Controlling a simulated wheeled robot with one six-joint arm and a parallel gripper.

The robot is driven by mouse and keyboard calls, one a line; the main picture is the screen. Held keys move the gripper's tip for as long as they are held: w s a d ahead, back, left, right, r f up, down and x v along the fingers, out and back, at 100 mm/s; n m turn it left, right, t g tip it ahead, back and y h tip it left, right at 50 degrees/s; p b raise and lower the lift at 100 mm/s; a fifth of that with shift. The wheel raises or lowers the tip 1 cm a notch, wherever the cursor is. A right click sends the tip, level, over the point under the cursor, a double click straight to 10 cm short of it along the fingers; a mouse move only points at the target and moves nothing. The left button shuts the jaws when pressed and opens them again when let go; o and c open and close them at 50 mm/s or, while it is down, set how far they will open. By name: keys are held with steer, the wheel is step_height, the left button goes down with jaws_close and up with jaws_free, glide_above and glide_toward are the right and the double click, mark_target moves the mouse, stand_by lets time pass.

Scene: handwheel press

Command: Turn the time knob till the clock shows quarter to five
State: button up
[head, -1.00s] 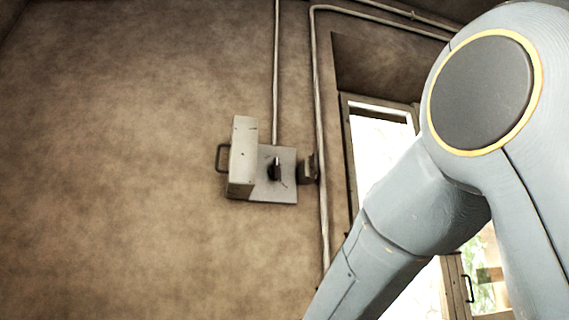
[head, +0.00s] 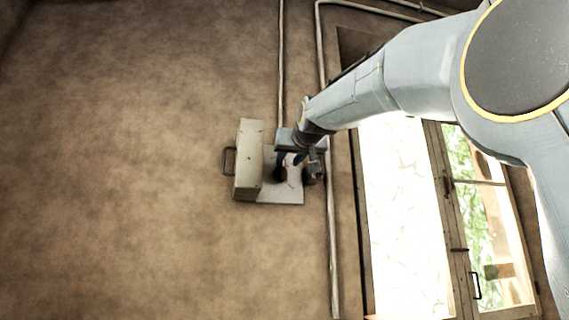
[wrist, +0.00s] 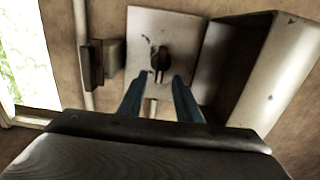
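A black knob (wrist: 160,60) sits on a pale wall plate (wrist: 150,25) in the wrist view. In the head view the knob (head: 280,173) is a dark shape partly hidden by my gripper (head: 289,160). In the wrist view my gripper (wrist: 157,84) is open, its two blue fingers apart and pointing at the plate. The knob lies just beyond and between the fingertips; I cannot tell whether they touch it. No clock face can be made out in either view.
A pale box door (head: 249,160) with a handle (head: 229,161) stands out from the wall left of the plate. A small dark box (head: 315,172) and a vertical pipe (head: 333,235) are to the right. A bright window (head: 405,220) is further right.

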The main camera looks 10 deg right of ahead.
mark_target(283, 167)
steer(key=shift+w+p, duration=1.2)
steer(key=shift+w, duration=1.55)
steer(key=shift+c, duration=0.2)
jaws_close()
